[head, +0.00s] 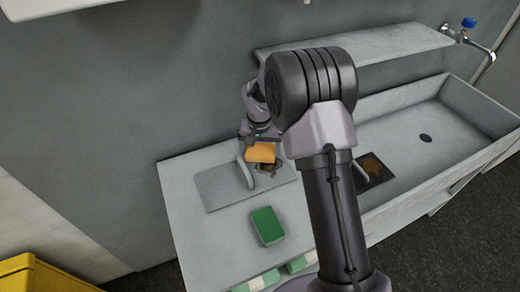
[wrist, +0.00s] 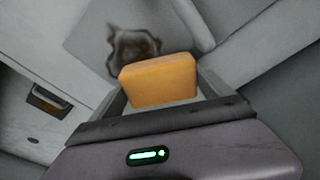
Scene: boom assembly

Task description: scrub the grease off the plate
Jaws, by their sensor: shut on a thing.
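A flat grey plate (head: 215,190) lies on the counter in the head view, and part of it also shows in the wrist view (wrist: 90,38). A dark brown grease stain (wrist: 133,48) marks it, partly hidden in the head view. My gripper (head: 260,164) is shut on an orange sponge (head: 261,152), which sits between the two fingers in the wrist view (wrist: 158,80). The sponge is over the plate area, just beside the stain in the wrist view. I cannot tell whether it touches the plate.
A green sponge (head: 267,226) lies on the counter in front of the plate. Green-and-white items sit at the counter's front edge. A sink basin (head: 425,139) with a dark, brown-stained square (head: 372,167) is to the right. A shelf (head: 350,45) juts out above.

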